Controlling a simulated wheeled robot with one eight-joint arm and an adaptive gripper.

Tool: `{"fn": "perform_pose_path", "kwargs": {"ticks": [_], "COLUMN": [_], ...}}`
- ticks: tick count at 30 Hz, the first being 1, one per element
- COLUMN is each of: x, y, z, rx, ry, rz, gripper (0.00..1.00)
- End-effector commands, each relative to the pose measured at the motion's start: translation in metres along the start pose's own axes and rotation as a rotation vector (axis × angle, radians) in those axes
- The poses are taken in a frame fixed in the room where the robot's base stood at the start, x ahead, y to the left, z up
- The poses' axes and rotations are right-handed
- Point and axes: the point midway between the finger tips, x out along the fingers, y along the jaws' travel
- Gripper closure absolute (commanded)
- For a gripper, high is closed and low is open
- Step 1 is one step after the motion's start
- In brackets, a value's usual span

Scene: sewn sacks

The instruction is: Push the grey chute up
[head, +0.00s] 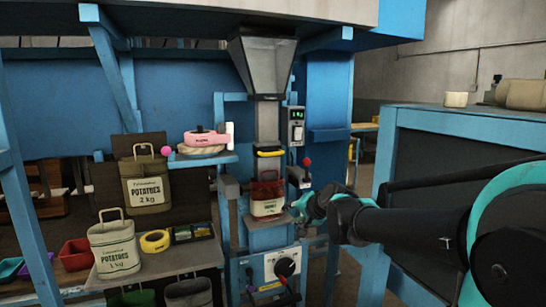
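The grey chute (267,122) hangs upright below a wide grey hopper (262,66) at the middle of the head view. A yellow band (268,152) crosses its lower end. Directly under it is a dark red sack with a white label (268,208), on a blue stand; I cannot tell whether the chute's mouth enters the sack. My gripper (298,208) is just right of the sack's label, well below the chute. It is small and partly covered by my wrist, so its opening and any contact with the sack are unclear.
A red-knobbed lever (307,165) and a switch box (297,126) are right of the chute. A shelf (205,160) with a pink tape roll is left. Potato sacks (114,248) stand on and behind the lower-left table. A blue-framed cabinet (460,130) bounds the right.

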Motion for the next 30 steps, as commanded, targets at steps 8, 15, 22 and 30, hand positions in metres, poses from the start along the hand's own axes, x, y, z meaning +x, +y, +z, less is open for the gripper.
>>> {"fn": "perform_pose_path", "kwargs": {"ticks": [8,15,22,30], "x": [-0.024,-0.022,0.007,0.046], "y": [-0.131,-0.147,-0.155,-0.165], "z": [-0.115,-0.133,-0.141,-0.151], "rx": [0.476,0.550,0.546,0.545], "ry": [0.171,0.194,0.193,0.191], "rz": [-0.284,-0.322,-0.321,-0.320], "gripper": [0.67,0.67,0.67,0.67]}}
